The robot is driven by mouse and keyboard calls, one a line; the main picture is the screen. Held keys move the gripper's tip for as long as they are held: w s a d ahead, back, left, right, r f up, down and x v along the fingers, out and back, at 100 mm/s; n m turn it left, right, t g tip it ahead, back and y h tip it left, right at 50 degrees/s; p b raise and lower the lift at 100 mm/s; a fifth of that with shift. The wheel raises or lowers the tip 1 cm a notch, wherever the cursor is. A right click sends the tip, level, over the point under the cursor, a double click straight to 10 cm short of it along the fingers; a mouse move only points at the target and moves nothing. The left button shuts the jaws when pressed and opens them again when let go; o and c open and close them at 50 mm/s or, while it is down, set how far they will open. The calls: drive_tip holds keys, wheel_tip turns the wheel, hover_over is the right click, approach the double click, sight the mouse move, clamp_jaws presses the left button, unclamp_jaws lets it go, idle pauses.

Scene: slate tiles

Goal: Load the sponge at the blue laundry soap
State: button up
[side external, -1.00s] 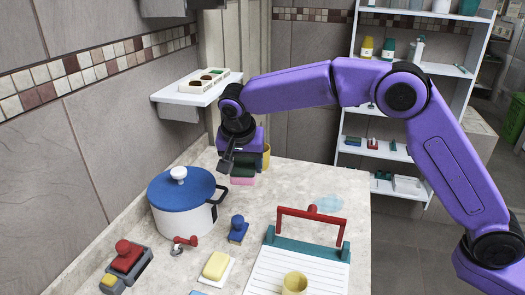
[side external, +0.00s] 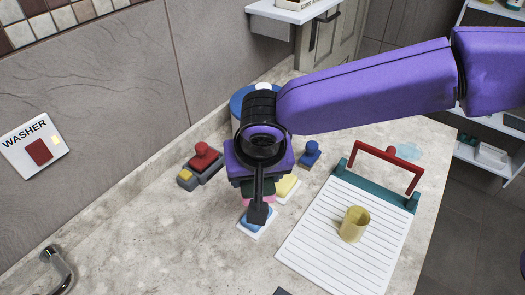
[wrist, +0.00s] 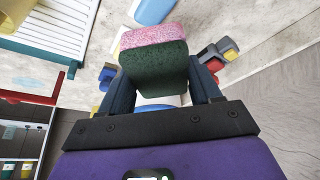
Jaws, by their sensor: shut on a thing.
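My gripper (side external: 256,207) is shut on the sponge (wrist: 158,68), which has a dark green scouring face and a pink speckled body. In the side view, the sponge (side external: 246,201) shows beneath my palm, partly hidden by a finger. The blue laundry soap (side external: 248,225) lies on a small white dish (side external: 254,235) on the counter, just below the sponge and partly hidden by the finger. The blue soap also shows in the wrist view (wrist: 153,11), beyond the sponge's pink edge. I cannot tell whether sponge and soap touch.
A yellow soap (side external: 286,185) lies close behind. A red-handled brush in a grey holder (side external: 205,163), a blue stamp-like brush (side external: 309,154) and a blue-lidded pot (side external: 240,97) stand near. A washboard (side external: 338,236) carrying a yellow cup (side external: 354,224) is right. The front-left counter is clear.

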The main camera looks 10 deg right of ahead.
drive_tip(key=shift+f, duration=4.1)
drive_tip(key=shift+f, duration=0.55)
drive_tip(key=shift+r, duration=0.1)
drive_tip(key=shift+r, duration=3.45)
